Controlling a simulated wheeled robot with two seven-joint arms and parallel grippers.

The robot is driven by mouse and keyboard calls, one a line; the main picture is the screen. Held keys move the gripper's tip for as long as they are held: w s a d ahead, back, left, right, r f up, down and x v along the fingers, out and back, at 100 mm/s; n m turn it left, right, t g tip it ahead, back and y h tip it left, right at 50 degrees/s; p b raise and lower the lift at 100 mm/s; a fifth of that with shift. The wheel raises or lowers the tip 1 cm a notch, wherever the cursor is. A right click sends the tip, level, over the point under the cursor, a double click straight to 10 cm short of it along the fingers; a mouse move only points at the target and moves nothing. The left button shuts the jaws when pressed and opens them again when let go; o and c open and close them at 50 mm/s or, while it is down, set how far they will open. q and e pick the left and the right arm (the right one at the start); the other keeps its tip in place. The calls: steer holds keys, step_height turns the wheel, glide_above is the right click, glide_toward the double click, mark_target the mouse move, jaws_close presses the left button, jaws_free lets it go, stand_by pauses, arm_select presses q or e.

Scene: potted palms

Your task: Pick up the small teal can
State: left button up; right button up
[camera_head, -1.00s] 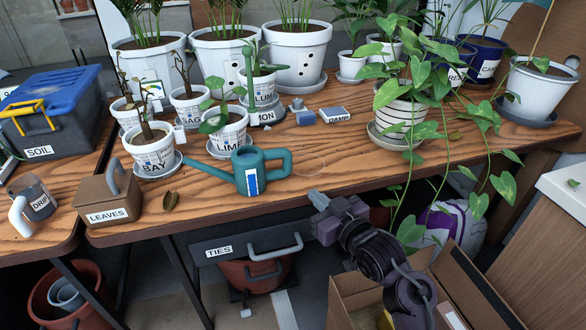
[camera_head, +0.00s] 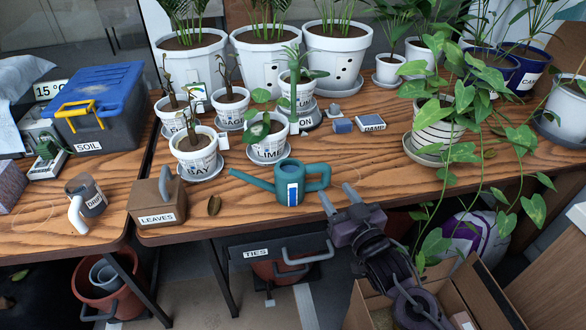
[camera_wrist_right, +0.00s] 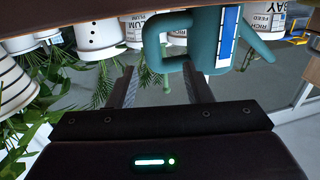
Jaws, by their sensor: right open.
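The small teal can (camera_head: 288,186) is a watering can with a blue-and-white label. It stands upright near the front edge of the wooden table, spout to the left and loop handle to the right. My right gripper (camera_head: 338,194) is open and empty at the table's front edge, just right of the handle and apart from it. In the right wrist view the can (camera_wrist_right: 206,45) shows beyond the open fingers (camera_wrist_right: 160,75), its handle roughly in line with the gap. My left gripper is not in view.
The LIME pot (camera_head: 268,138) stands close behind the can. A trailing plant (camera_head: 465,95) hangs over the edge at right. An open cardboard box (camera_head: 480,290) is below.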

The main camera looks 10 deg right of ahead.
mark_target(328, 178)
steer(key=x, duration=0.4)
steer(key=d+x, duration=0.1)
steer(key=x, duration=0.1)
steer(key=shift+w+f, duration=0.25)
steer(key=shift+w, duration=0.25)
steer(key=shift+w+a, duration=0.15)
steer(key=shift+w, duration=0.2)
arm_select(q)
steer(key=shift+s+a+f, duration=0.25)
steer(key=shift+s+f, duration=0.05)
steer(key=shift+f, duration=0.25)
arm_select(e)
jaws_close()
steer(key=shift+r, duration=0.15)
